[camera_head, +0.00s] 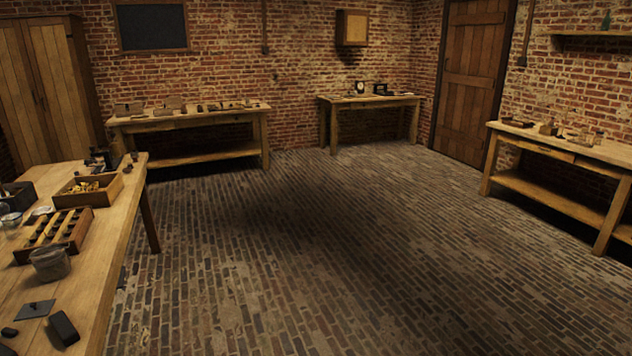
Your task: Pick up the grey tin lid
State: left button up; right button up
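I cannot make out the grey tin lid for certain. A small pale, flat, roundish thing (41,211) lies on the near left bench (100,262), but it is too small to tell what it is. A dark flat plate (36,309) with a small knob or hole lies near the front of that bench. A grey jar or tin (50,264) stands behind the plate. Neither of my grippers is in view.
The near left bench also holds a slotted wooden rack (75,240), an open box of brass-coloured pieces (88,187) and a dark block (64,328). More benches stand at the back (190,120), (370,98) and the right (560,146). The brick floor (320,240) is clear.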

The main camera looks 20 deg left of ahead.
aim_at(41, 308)
jog(key=i+u, duration=0.25)
jog(key=u, duration=0.2)
jog(key=i+u, duration=0.25)
jog(key=u, duration=0.2)
jog(key=i+l+u, duration=0.25)
jog(key=u, duration=0.2)
jog(key=i+l+u, duration=0.2)
jog(key=u, duration=0.25)
jog(key=i+l+u, duration=0.15)
jog(key=l+u, duration=0.3)
jog(key=j, duration=0.1)
